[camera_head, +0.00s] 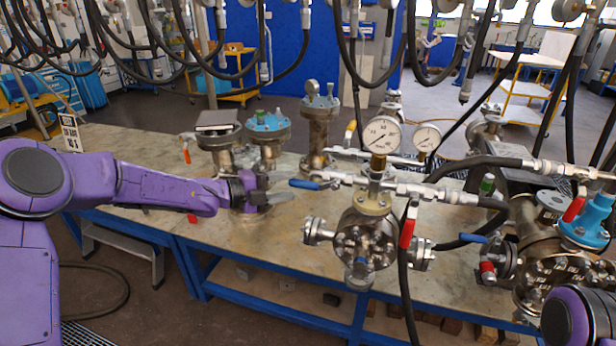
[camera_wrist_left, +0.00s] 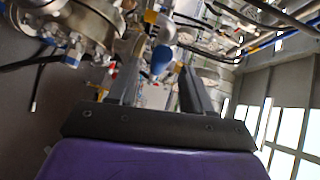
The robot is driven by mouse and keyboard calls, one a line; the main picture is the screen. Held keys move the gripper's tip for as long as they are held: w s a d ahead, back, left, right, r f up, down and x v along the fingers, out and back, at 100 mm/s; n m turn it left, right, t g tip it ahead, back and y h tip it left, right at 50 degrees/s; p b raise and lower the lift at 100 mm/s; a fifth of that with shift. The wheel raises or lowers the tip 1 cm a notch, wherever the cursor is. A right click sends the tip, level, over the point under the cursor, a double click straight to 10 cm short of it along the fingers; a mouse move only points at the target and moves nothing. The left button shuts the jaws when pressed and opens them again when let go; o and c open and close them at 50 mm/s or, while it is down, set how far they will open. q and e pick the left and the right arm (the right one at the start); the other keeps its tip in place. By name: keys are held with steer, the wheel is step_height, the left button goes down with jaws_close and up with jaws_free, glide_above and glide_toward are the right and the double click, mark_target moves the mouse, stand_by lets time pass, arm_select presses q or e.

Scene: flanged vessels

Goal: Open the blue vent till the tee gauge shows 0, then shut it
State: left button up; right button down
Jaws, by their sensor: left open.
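The blue vent lever (camera_head: 305,184) sits at the left end of the metal tee line above the flanged vessel (camera_head: 366,240). The tee gauge (camera_head: 382,135) is a white round dial upright over that line; its needle is too small to read surely. My left gripper (camera_head: 284,188) is open and empty, just left of the blue lever, with its fingers pointing towards it. In the left wrist view the blue lever (camera_wrist_left: 161,60) shows between the spread fingers of my left gripper (camera_wrist_left: 157,78). I cannot tell whether they touch it. My right gripper is out of view.
A second, smaller gauge (camera_head: 427,138) stands to the right. A red lever (camera_head: 407,227) and another blue lever (camera_head: 473,238) are near the vessel. Black hoses cross at the right. The table's left part (camera_head: 130,150) is clear.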

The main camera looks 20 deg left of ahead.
mark_target(308, 184)
arm_select(q)
steer(key=p+x, duration=0.1)
steer(key=x, duration=0.4)
steer(key=shift+w+d+r+p, duration=0.1)
steer(key=shift+w+d+p, duration=0.15)
steer(key=shift+p, duration=0.15)
steer(key=shift+w+d+f, duration=0.25)
steer(key=shift+w+d, duration=0.1)
steer(key=shift+d, duration=0.05)
jaws_close()
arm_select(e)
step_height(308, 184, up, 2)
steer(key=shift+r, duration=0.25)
